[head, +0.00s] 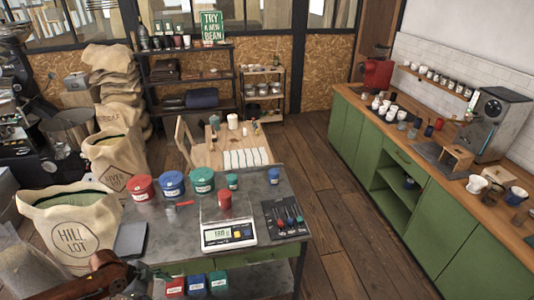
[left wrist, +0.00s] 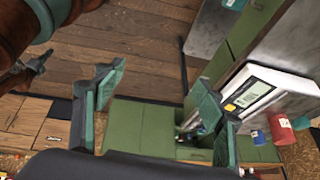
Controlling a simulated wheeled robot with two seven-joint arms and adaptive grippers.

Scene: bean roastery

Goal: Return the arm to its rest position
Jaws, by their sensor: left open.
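My left arm, brown and dark, comes in at the bottom left of the head view, beside the front left corner of the grey work table (head: 180,238). My left gripper (left wrist: 163,100) is open in the left wrist view, with its two green-padded fingers wide apart and nothing between them. Its fingertips are hard to make out in the head view. In the wrist view the white scale (left wrist: 262,92) is to the right of the fingers. My right gripper is in neither view.
The scale (head: 228,236) carries a red container (head: 225,203). Red (head: 141,188), blue (head: 172,184) and green (head: 202,181) tins stand behind it. A dark tool mat (head: 285,219) lies right. Open sacks (head: 70,235) stand left. Wooden floor (head: 335,225) is clear between table and green counter (head: 415,190).

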